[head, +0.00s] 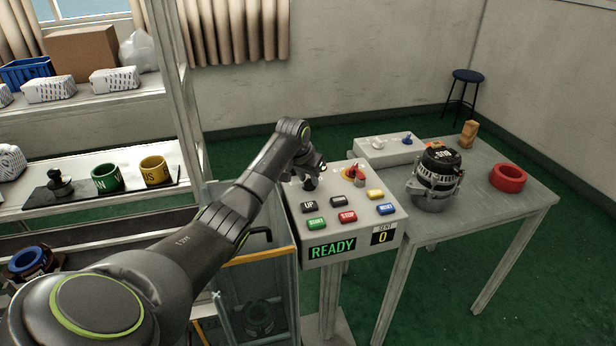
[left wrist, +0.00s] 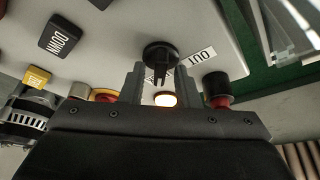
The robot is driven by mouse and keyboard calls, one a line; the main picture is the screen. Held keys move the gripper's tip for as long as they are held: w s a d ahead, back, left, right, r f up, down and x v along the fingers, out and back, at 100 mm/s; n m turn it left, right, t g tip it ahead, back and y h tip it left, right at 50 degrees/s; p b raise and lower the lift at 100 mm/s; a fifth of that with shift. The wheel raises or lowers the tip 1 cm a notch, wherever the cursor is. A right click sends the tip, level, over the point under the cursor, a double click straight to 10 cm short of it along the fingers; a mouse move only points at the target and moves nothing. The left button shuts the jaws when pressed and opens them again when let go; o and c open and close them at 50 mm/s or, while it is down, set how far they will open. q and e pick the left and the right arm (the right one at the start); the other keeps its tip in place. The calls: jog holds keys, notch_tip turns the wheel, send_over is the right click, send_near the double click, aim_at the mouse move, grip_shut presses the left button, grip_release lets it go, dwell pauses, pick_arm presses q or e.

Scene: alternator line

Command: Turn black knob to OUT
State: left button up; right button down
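The black knob (left wrist: 160,56) is on the light grey control panel (left wrist: 115,45), seen upside down in the left wrist view. Its bar points down the picture, toward a white label mostly hidden behind the bar and fingers; the OUT label (left wrist: 197,58) lies to its right. My left gripper (left wrist: 160,76) is open, with one finger on each side of the knob's bar; I cannot tell whether they touch it. In the head view, my left gripper (head: 316,170) is over the panel's upper left, and the knob (head: 309,184) shows just below it. My right gripper is not in view.
An orange-lit lamp (left wrist: 165,99), a black-topped red knob (left wrist: 216,84) and a DOWN button (left wrist: 61,36) are near the knob. The panel's READY display (head: 332,248) faces front. An alternator (head: 437,175) and a red ring (head: 508,177) stand on the table to the right.

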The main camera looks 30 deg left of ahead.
pick_arm(q)
grip_shut()
